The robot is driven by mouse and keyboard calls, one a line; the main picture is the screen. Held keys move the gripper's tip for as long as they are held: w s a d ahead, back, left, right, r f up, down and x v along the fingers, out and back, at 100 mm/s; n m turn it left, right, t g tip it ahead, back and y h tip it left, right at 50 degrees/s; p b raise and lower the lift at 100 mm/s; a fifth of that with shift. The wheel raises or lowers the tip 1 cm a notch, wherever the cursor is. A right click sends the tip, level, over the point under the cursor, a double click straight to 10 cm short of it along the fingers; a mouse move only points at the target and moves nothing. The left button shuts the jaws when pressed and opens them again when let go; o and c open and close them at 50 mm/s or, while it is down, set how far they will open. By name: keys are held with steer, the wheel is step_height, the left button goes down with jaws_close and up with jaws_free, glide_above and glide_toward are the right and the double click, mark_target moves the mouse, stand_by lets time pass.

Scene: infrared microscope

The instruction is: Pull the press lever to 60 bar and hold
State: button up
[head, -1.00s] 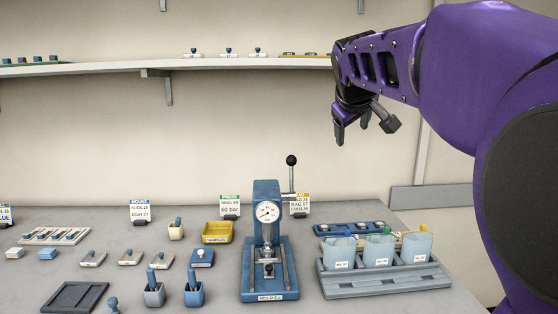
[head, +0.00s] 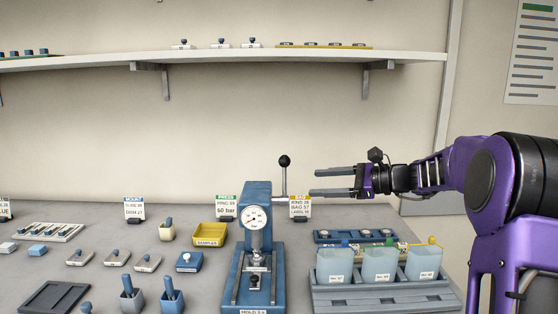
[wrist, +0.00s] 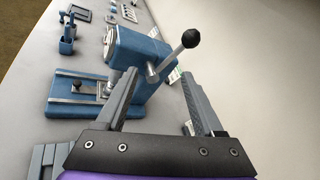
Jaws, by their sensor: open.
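The blue press (head: 257,240) stands on the table, with a round white gauge (head: 254,218) on its front. Its lever (head: 285,178) is a thin upright rod with a black ball knob (head: 285,161), on the press's right side. The gauge reading is too small to tell. My gripper (head: 318,183) is open and empty, pointing left at the lever, with its fingertips a little right of the rod. In the wrist view my gripper (wrist: 160,85) has its fingers spread, and the lever (wrist: 168,62) with its knob (wrist: 191,38) shows ahead, between and beyond the fingertips.
A small "60 bar" sign (head: 226,207) stands left of the press and another sign (head: 300,206) stands right, below my gripper. A grey rack (head: 385,298) with pale blue cups is at the right. A yellow tray (head: 210,235) is at the left. A shelf (head: 220,61) runs above.

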mark_target(284, 180)
steer(key=w+a+r+m+t+y, duration=0.1)
steer(key=w+a+r+m, duration=0.1)
steer(key=w+a, duration=0.7)
steer(key=a+r, duration=0.1)
steer(key=a, duration=0.2)
steer(key=shift+t+y, duration=0.4)
steer(key=shift+a, duration=0.1)
jaws_close()
steer(key=shift+f, duration=0.1)
stand_by(1.0)
